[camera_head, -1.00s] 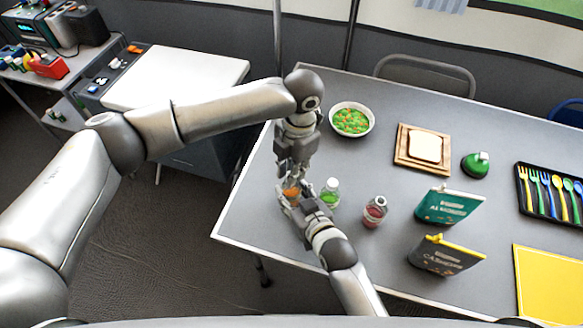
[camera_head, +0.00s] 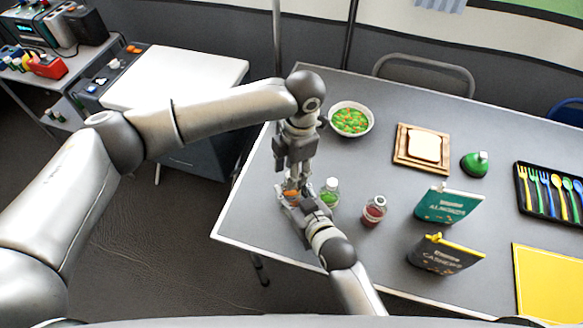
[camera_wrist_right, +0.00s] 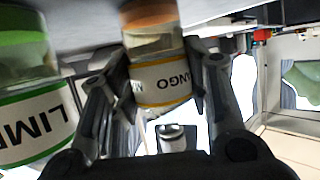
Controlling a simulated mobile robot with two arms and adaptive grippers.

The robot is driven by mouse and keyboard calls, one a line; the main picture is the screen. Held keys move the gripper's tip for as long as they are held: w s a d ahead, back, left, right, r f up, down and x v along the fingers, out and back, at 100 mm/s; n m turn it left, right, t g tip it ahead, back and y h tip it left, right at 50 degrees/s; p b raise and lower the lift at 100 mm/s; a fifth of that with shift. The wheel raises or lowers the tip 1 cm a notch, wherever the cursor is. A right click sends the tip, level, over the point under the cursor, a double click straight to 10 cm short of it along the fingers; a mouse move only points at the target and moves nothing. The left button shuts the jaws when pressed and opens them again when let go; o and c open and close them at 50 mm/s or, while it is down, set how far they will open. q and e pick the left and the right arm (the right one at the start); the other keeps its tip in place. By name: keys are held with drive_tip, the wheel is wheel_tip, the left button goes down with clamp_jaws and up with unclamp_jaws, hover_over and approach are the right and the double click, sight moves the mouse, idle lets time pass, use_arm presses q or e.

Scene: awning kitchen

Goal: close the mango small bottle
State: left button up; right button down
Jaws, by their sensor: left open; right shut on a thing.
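The mango small bottle (camera_wrist_right: 160,78) stands out in the right wrist view, with an orange band and a white label reading "ANGO". My right gripper (camera_wrist_right: 160,100) is shut on it, one finger on each side. In the head view the bottle's orange contents (camera_head: 291,194) show only in part among the fingers. My left gripper (camera_head: 294,184) is open, pointing down at the bottle's top from above. Whether a cap sits on the bottle is hidden by the grippers.
A lime bottle (camera_head: 330,192) stands close right of the mango bottle and also shows in the right wrist view (camera_wrist_right: 33,100). A red bottle (camera_head: 374,211), two cartons (camera_head: 447,205) and a bowl (camera_head: 351,120) are farther off. The table's left edge is near.

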use_arm(q)
drive_tip(key=shift+r, duration=2.25)
drive_tip(key=shift+c, duration=0.2)
